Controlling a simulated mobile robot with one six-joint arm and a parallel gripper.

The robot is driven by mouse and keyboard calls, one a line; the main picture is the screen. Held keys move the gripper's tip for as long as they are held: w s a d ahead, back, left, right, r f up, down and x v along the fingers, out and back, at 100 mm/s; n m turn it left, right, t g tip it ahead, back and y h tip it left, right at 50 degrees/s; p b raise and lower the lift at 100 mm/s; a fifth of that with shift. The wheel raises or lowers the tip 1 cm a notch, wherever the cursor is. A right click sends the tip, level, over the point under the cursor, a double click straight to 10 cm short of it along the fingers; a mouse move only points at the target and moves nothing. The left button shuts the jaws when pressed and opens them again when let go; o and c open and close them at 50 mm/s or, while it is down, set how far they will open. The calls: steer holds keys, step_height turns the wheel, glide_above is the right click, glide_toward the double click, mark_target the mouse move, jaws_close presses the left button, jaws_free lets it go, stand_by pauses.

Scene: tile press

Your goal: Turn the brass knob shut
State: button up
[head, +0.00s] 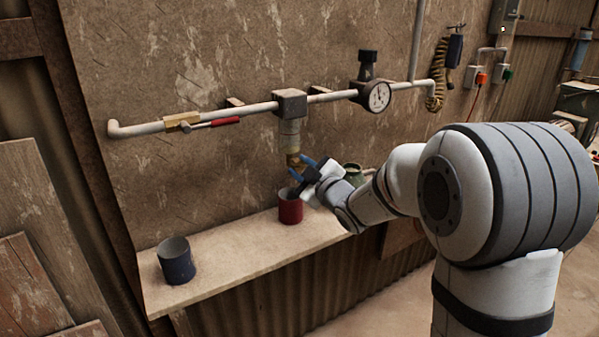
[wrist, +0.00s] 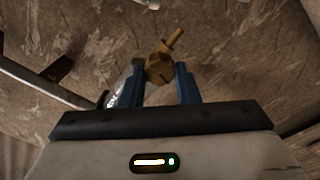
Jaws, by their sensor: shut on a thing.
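The brass knob (wrist: 159,70) sits between the two blue fingers of my gripper (wrist: 160,88) in the wrist view. A brass stem sticks out from it toward the upper right of that view. In the head view my gripper (head: 305,171) is at the brass fitting (head: 292,159) below the grey filter bowl on the wall pipe. The fingers are shut on the knob, and they partly cover it in the head view. How far the knob is turned cannot be told.
A red cup (head: 290,208) stands on the shelf (head: 235,245) just below my gripper. A dark blue cup (head: 176,261) stands at the shelf's left end. A green pot (head: 353,173) is partly behind my arm. A pipe with a gauge (head: 378,97) and a red-handled valve (head: 225,122) runs above.

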steer(key=m, duration=0.3)
steer(key=shift+d+f+m+b, duration=0.1)
steer(key=shift+f+m+b, duration=0.2)
steer(key=shift+f+m, duration=0.1)
steer(key=m, duration=0.3)
steer(key=shift+m, duration=0.3)
steer(key=m+p, duration=0.1)
steer(key=m, duration=0.3)
steer(key=shift+m+p, duration=0.6)
steer(key=shift+m, duration=1.3)
steer(key=o, duration=1)
steer(key=shift+r, duration=0.25)
steer(key=shift+c, duration=0.2)
